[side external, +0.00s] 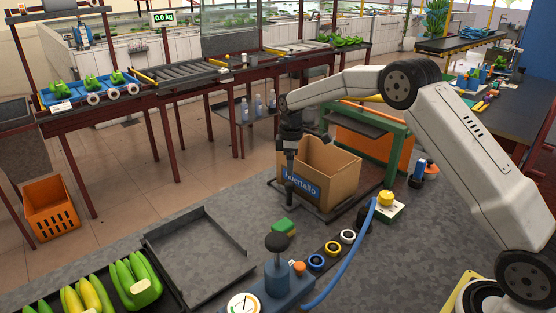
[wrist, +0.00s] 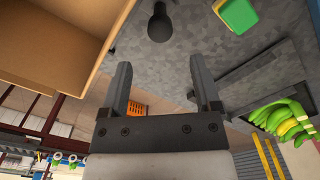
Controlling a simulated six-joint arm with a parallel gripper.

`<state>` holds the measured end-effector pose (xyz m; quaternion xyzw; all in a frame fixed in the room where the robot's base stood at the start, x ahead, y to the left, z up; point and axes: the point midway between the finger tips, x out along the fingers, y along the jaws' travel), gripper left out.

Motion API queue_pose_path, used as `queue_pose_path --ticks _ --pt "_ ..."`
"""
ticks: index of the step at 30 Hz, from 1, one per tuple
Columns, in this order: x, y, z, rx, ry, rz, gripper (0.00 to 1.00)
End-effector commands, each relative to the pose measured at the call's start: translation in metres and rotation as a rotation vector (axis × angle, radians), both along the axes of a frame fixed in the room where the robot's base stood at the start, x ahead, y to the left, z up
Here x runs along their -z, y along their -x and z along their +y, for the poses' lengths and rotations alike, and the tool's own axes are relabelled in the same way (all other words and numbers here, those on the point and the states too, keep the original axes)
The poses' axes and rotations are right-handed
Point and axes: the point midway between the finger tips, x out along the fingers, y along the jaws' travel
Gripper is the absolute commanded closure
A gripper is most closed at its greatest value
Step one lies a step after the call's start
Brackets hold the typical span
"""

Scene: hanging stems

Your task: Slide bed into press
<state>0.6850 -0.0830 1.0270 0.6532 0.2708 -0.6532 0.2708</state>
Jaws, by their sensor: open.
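A dark flat bed (side external: 322,217) lies low on the grey surface, with an open cardboard box (side external: 335,180) on it. The green-framed press (side external: 398,147) stands just behind and right of the box. My gripper (side external: 290,172) points down at the box's near left side. In the wrist view my gripper (wrist: 163,82) has its two fingers apart with nothing between them. A dark rounded knob (wrist: 158,22) shows beyond the fingertips, roughly centred between them, with the box (wrist: 55,40) to its left. I cannot tell how the knob joins the bed.
A blue fixture with a black knob (side external: 276,242) and a dial stands at the front. An empty grey tray (side external: 200,255) and green bananas (side external: 135,277) are at left. A yellow button box (side external: 385,202) stands right.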

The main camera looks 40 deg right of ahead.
Motion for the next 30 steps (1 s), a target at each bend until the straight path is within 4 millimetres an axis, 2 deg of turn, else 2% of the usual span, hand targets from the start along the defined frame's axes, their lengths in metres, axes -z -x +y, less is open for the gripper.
queue_pose_path --ticks 11,24,30 --pt "0.009 0.0 0.0 0.0 -0.001 0.002 0.2" --pt "0.059 0.001 0.0 0.001 0.0 0.003 0.2" --pt "0.075 0.0 0.0 0.001 0.0 0.0 0.2"
